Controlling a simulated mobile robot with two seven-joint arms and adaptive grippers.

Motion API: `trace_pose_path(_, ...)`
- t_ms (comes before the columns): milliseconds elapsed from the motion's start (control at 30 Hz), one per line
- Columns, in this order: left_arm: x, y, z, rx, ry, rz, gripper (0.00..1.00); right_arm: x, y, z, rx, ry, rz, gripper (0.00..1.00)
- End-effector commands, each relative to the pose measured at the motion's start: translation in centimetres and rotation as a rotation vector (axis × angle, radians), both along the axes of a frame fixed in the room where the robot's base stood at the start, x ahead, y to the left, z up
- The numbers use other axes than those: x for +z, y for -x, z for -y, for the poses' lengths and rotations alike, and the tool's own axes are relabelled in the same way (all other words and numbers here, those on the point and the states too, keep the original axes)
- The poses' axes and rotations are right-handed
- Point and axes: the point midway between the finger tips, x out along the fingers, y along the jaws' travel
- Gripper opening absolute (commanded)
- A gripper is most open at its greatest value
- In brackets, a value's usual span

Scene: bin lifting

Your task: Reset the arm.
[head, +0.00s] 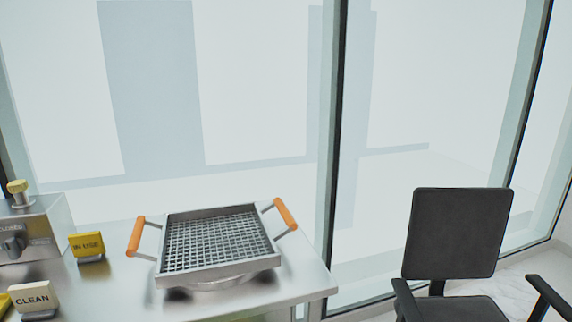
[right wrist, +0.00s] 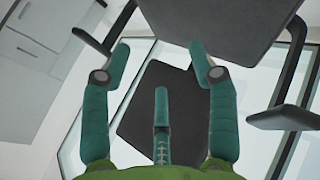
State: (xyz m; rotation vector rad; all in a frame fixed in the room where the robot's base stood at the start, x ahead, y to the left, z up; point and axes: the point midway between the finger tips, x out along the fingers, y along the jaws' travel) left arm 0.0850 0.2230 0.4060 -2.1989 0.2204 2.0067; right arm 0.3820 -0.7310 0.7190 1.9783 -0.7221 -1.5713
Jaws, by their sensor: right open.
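My right gripper (right wrist: 160,62) shows in the right wrist view. Its teal fingers are spread apart with nothing between them, so it is open and empty. Dark parts of the office chair (right wrist: 225,28) show beyond the fingers. Neither of my grippers is in the head view, and my left gripper is not seen at all.
In the head view a metal basket (head: 215,275) with orange handles sits on a steel table (head: 318,272). An "IN USE" sign (head: 87,245), a "CLEAN" sign (head: 33,300) and a control box (head: 35,235) stand left. A black chair (head: 455,232) stands right, before tall windows.

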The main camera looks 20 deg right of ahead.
Motion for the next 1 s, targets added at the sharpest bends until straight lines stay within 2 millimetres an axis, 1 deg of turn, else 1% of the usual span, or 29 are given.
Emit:
trace_pose_path(33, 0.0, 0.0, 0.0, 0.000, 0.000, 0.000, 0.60, -1.6, 3.5, 1.2, 0.040, 0.028, -0.057, 0.60)
trace_pose_path(67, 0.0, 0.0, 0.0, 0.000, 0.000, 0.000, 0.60, -2.2, 5.0, 1.7, 0.068, 0.043, -0.084, 0.60)
trace_pose_path(100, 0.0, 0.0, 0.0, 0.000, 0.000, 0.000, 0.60, -2.9, 7.0, 2.3, 0.102, 0.060, -0.117, 0.60)
trace_pose_path(167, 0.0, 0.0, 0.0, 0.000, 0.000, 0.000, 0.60, -3.7, 9.6, 3.1, 0.150, 0.080, -0.162, 0.60)
trace_pose_path(200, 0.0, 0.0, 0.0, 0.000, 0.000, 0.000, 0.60, -4.1, 11.3, 3.5, 0.180, 0.091, -0.191, 0.60)
trace_pose_path(267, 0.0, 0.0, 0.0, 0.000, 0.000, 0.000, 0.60, -4.6, 13.7, 4.1, 0.221, 0.105, -0.233, 0.60)
trace_pose_path(300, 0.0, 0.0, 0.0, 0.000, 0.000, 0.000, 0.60, -4.8, 15.2, 4.5, 0.248, 0.113, -0.260, 0.60)
trace_pose_path(467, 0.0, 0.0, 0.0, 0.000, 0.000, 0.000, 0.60, -5.4, 20.9, 5.5, 0.351, 0.131, -0.363, 0.60)
trace_pose_path(500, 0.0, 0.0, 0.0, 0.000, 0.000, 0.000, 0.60, -5.4, 22.3, 5.8, 0.377, 0.134, -0.389, 0.60)
trace_pose_path(567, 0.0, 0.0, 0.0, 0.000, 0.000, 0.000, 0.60, -7.4, 22.4, 3.9, 0.381, 0.100, -0.374, 0.60)
trace_pose_path(600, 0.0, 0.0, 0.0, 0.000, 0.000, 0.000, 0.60, -8.6, 22.7, 2.8, 0.376, 0.077, -0.369, 0.60)
trace_pose_path(667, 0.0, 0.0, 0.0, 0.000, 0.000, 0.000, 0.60, -10.3, 23.2, 1.0, 0.371, 0.044, -0.364, 0.60)
trace_pose_path(767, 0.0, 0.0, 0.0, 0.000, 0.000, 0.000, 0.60, -13.2, 24.2, -2.1, 0.361, -0.015, -0.353, 0.60)
trace_pose_path(800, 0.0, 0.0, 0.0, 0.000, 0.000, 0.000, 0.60, -14.5, 24.6, -3.7, 0.357, -0.043, -0.348, 0.60)
trace_pose_path(867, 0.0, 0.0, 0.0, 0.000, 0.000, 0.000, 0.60, -16.4, 25.1, -6.2, 0.351, -0.086, -0.340, 0.60)
trace_pose_path(900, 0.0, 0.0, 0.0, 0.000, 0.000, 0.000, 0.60, -17.8, 25.6, -8.1, 0.347, -0.118, -0.335, 0.60)
trace_pose_path(967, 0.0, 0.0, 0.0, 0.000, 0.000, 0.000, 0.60, -19.9, 26.2, -11.4, 0.340, -0.171, -0.324, 0.60)
trace_pose_path(1000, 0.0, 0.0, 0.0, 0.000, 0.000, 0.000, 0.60, -21.4, 26.7, -13.9, 0.334, -0.209, -0.316, 0.60)
